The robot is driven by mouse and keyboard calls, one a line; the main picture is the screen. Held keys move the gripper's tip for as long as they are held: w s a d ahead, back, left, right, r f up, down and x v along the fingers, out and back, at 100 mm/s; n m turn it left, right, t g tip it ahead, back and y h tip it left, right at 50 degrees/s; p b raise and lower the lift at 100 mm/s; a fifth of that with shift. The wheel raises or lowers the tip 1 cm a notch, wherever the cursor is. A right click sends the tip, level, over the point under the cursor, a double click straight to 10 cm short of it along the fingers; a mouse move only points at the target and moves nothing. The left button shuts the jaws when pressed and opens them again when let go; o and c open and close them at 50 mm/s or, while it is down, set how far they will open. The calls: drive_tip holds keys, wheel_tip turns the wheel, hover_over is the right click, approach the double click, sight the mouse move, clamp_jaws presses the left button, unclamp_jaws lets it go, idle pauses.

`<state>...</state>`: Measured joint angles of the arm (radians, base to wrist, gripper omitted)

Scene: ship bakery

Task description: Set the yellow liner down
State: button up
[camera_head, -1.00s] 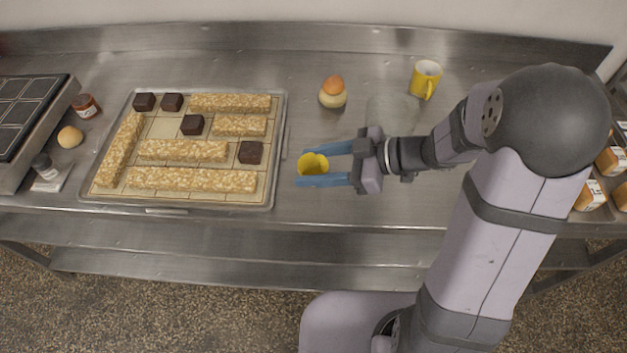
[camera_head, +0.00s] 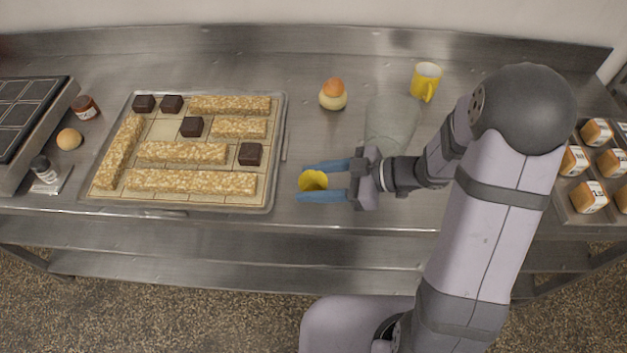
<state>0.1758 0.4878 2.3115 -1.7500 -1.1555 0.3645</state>
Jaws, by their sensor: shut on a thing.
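The yellow liner (camera_head: 313,180) is a small yellow cup near the front edge of the steel worktop, right of the tray. My gripper (camera_head: 322,181) has its two blue fingers on either side of it and is shut on it. The liner looks tilted, with its opening partly turned to the camera. I cannot tell whether its base touches the worktop.
A tray (camera_head: 281,150) of oat bars and dark cubes lies to the left. The worktop (camera_head: 345,135) between is bare.

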drive_tip(key=shift+f, duration=0.1)
drive_tip(key=shift+o, duration=1.2)
drive_tip(key=o, duration=0.4)
drive_tip(key=shift+r, duration=0.2)
drive_tip(key=v, duration=1.2)
drive_tip(key=shift+f, duration=0.1)
